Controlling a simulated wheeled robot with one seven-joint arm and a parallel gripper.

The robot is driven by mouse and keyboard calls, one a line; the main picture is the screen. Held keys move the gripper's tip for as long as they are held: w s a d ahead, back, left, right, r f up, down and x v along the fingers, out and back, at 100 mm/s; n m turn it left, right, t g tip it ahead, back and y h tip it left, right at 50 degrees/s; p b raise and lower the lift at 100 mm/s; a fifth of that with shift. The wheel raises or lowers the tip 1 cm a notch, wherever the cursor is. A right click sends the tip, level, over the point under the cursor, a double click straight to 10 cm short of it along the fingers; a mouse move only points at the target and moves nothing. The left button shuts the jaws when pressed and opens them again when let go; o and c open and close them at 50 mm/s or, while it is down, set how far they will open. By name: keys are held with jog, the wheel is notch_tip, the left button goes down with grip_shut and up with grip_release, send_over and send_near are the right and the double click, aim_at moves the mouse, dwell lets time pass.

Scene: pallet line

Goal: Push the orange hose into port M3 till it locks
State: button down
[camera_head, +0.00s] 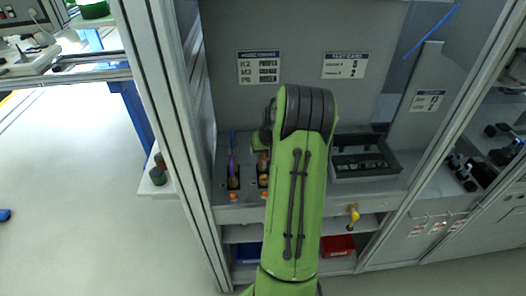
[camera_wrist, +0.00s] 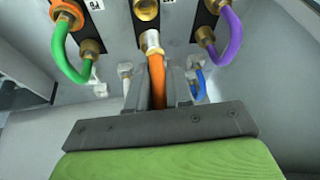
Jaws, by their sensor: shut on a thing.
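The orange hose (camera_wrist: 157,80) stands between the fingers of my gripper (camera_wrist: 158,88) in the wrist view, and the gripper is shut on it. Its pale metal end fitting (camera_wrist: 152,42) points up at the brass middle port (camera_wrist: 147,10), lined up closely with it. I cannot tell whether the fitting is inside the port or just below it. No label for M3 is readable on this port. In the head view my green arm hides the gripper and most of the port area.
A green hose (camera_wrist: 64,50) is looped at the left port and a purple hose (camera_wrist: 230,38) at the right one, both close to my gripper. A blue hose (camera_wrist: 201,82) hangs behind. In the head view a dark tray (camera_head: 395,168) lies on the bench right of my arm.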

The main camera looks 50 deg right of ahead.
jog(key=shift+f+b, duration=2.4)
jog(key=shift+f, duration=1.1)
jog(key=shift+f+b, duration=0.35)
jog(key=shift+f, duration=0.05)
jog(key=c, duration=0.9)
grip_release()
jog(key=shift+c, duration=0.2)
jog(key=shift+r, duration=0.1)
jog(key=p+v, duration=0.1)
jog(key=v, duration=1.4)
jog(key=shift+s+r, duration=0.2)
jog(key=shift+r, duration=0.05)
jog(key=shift+a, duration=0.15)
